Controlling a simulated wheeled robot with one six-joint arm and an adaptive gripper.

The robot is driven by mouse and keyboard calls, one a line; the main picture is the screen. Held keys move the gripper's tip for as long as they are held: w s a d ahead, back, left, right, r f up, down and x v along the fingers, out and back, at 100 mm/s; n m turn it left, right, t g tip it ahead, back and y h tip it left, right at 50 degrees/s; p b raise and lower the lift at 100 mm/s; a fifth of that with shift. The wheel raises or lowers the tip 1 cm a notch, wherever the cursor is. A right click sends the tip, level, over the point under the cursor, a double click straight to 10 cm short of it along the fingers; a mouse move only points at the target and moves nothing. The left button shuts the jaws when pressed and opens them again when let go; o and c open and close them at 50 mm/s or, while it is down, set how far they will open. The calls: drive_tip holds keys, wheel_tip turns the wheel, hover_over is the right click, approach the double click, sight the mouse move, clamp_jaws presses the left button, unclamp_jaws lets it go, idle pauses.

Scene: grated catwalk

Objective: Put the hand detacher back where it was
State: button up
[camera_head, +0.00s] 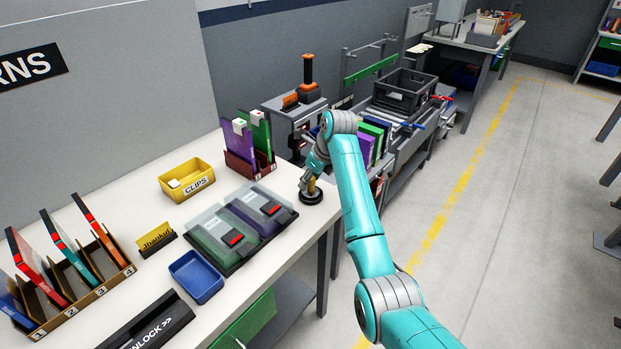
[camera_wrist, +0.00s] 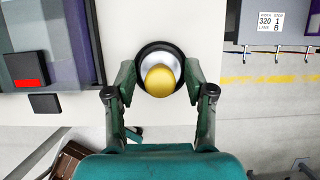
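A small thing with a round black base and a brass-yellow knob, which I take for the hand detacher (camera_head: 313,197), stands upright on the white table near its right edge. In the wrist view, the yellow knob of the hand detacher (camera_wrist: 161,80) is seen from above over its dark disc. My gripper (camera_head: 312,182) is above and around it. In the wrist view, the green fingers of my gripper (camera_wrist: 160,85) stand on both sides of the knob, very close to it. Whether they touch it cannot be told.
A black tray with two cases (camera_head: 238,229) lies left of the detacher. A yellow clips bin (camera_head: 186,180), a blue tray (camera_head: 196,277) and a file rack (camera_head: 100,270) are on the table. A grey machine with an orange handle (camera_head: 295,115) stands behind.

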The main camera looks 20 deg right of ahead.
drive_tip(key=v, duration=1.2)
drive_tip(key=shift+r, duration=0.15)
idle(0.3)
